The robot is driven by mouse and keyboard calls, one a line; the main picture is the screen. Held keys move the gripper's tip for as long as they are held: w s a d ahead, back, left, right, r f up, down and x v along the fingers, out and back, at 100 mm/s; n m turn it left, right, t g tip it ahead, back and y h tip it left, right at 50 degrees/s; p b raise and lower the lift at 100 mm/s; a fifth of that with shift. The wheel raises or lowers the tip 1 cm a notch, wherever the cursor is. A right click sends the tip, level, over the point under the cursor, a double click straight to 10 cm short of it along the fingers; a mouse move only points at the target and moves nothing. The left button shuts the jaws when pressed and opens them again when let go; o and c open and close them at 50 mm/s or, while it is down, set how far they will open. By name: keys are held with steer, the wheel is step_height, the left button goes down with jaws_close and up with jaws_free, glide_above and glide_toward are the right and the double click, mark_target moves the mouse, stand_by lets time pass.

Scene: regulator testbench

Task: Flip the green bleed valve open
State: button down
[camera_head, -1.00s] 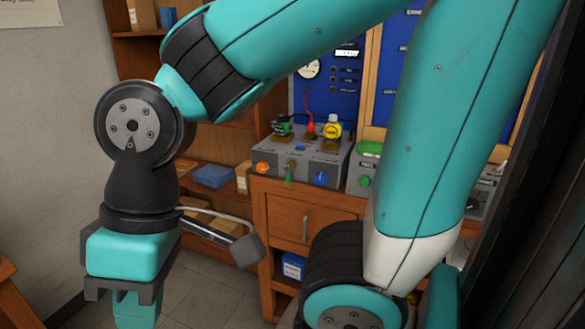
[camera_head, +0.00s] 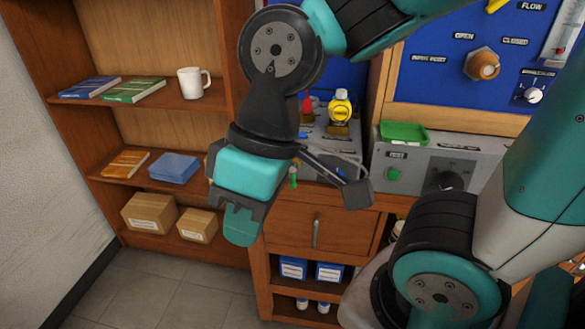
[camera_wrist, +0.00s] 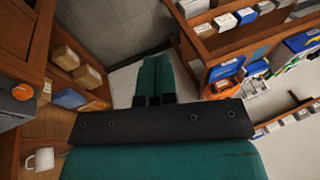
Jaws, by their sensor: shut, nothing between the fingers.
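A small green lever (camera_head: 293,177), apparently the bleed valve, points downward at the front of a grey box (camera_head: 345,150) on the wooden bench. My arm hides the left part of that box, and I cannot read any label by the lever. My gripper (camera_head: 242,226) points down in front of the bench, left of and lower than the lever and apart from it. In the wrist view its two teal fingers (camera_wrist: 154,80) are together with nothing between them. The green lever does not show there.
A yellow-capped regulator (camera_head: 340,106) and a red part (camera_head: 307,108) stand on the box. Right of it, another grey box (camera_head: 435,163) has a green button and a green tray (camera_head: 403,132). Left are shelves with a mug (camera_head: 194,83). Floor is clear at lower left.

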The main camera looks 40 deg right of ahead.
mark_target(293, 177)
steer(key=w+d+f+m+h, duration=0.3)
steer(key=w+d+m+h, duration=0.1)
steer(key=w, duration=0.4)
steer(key=w+d+f+m+h, duration=0.3)
steer(key=w+d+f+m, duration=0.1)
steer(key=w+m, duration=0.3)
steer(key=w+d+f+m+h+p, duration=0.1)
steer(key=w+d+f+m+h, duration=0.2)
steer(key=w, duration=0.6)
steer(key=shift+w+d+f+m+h, duration=0.15)
steer(key=shift+w+d+m+h, duration=0.2)
steer(key=shift+d+m+h, duration=0.65)
steer(key=shift+d+f, duration=0.1)
steer(key=shift+d, duration=0.05)
steer(key=s+d+f+p, duration=0.2)
steer(key=s+d+f, duration=0.1)
steer(key=d+f, duration=0.5)
steer(key=shift+d+p, duration=0.3)
steer(key=shift+d, duration=0.2)
